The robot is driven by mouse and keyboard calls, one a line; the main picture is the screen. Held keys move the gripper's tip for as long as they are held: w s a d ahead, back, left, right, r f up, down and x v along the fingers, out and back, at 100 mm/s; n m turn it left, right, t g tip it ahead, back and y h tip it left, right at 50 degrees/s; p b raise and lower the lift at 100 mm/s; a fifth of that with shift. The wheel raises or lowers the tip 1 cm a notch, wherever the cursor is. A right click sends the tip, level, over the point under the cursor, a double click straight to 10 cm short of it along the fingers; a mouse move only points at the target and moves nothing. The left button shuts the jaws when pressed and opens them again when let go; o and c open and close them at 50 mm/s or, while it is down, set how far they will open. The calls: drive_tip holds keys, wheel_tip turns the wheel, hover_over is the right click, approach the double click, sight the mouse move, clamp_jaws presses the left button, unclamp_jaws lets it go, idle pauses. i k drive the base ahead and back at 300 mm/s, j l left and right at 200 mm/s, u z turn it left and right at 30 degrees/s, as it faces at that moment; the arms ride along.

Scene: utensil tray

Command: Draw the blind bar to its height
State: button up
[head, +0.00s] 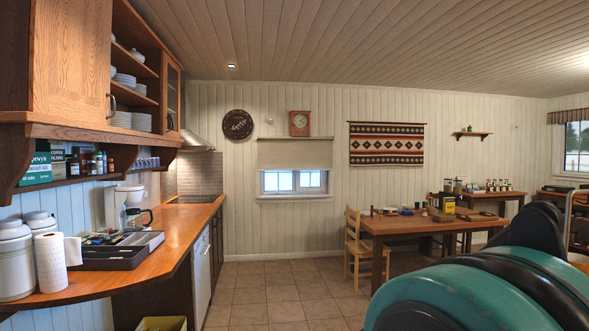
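A cream roller blind (294,152) hangs over the small window (293,182) in the far wall. Its lower edge, the blind bar (294,168), is level and lies across the upper part of the window, leaving the lower panes uncovered. My arm fills the lower right corner in teal and black, close to the camera. My gripper does not show in this view, so its position and state are hidden. The blind is far across the room from me.
A wooden counter (180,236) with a utensil tray (108,252), paper towel roll (50,263) and coffee maker (128,207) runs along the left. A wooden table (432,228) and chair (365,250) stand right of centre. The tiled floor (265,290) between is clear.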

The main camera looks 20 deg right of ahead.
sight(263, 164)
drive_tip(key=i+l+z, duration=0.35)
drive_tip(key=i, duration=0.45)
drive_tip(key=i+z, duration=0.3)
drive_tip(key=i, duration=0.45)
drive_tip(key=i+j, duration=0.1)
drive_tip(key=i, duration=5.7)
drive_tip(key=l+z, duration=0.05)
drive_tip(key=l, duration=0.1)
